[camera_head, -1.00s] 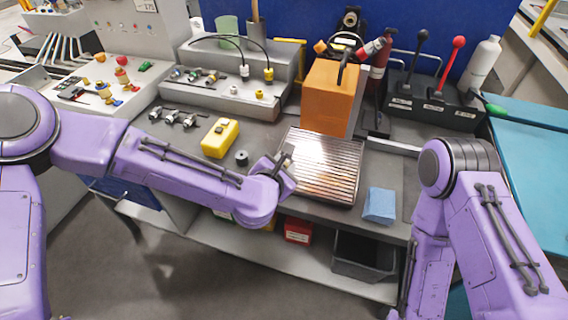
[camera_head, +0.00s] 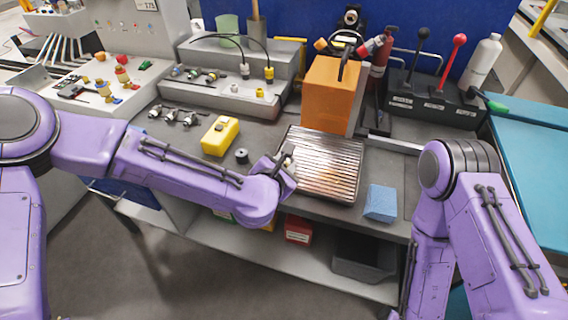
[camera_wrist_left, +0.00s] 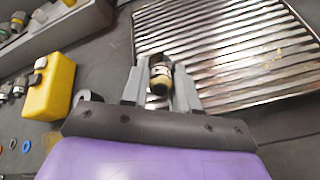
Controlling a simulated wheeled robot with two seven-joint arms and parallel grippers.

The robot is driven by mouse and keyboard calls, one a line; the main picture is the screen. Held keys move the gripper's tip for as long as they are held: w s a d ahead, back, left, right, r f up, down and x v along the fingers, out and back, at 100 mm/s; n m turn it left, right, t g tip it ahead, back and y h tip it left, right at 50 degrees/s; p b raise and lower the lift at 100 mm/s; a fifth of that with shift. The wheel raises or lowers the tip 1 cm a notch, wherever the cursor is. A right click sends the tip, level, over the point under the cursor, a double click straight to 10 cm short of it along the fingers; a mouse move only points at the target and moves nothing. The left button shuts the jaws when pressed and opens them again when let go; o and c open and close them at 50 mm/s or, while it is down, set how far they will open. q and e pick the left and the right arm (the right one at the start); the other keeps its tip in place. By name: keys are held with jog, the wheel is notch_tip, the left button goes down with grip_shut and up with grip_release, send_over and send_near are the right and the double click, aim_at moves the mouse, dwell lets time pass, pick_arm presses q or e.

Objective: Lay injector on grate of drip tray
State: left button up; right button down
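The drip tray (camera_head: 345,192) lies on the bench with its ribbed metal grate (camera_head: 325,160) facing up. The grate (camera_wrist_left: 225,40) fills the upper right of the left wrist view. My left gripper (camera_head: 287,162) is at the grate's left edge. In the left wrist view my left gripper (camera_wrist_left: 161,82) has its two grey fingers on either side of a dark and brass injector (camera_wrist_left: 160,78), apparently gripping it. The injector appears over the grate's near-left part; its contact with the grate cannot be told. My right arm shows at the right, but its gripper is out of view.
A yellow box (camera_head: 220,136) and a small black ring-shaped part (camera_head: 241,156) lie left of the tray. Several other injectors (camera_head: 178,115) lie further left. An orange block (camera_head: 331,95) stands behind the tray.

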pick_arm(q)
jog(key=shift+o, duration=1.3)
jog(key=shift+s+a+f, duration=0.15)
jog(key=shift+s+f, duration=0.25)
jog(key=shift+f, duration=0.4)
jog(key=shift+s, duration=0.1)
jog(key=shift+s+r, duration=0.2)
jog(key=shift+s, duration=0.05)
jog(key=r+b+v, duration=0.1)
jog(key=v, duration=0.8)
jog(key=shift+r, duration=0.4)
jog(key=shift+w+a, duration=0.1)
jog(key=shift+a, duration=0.05)
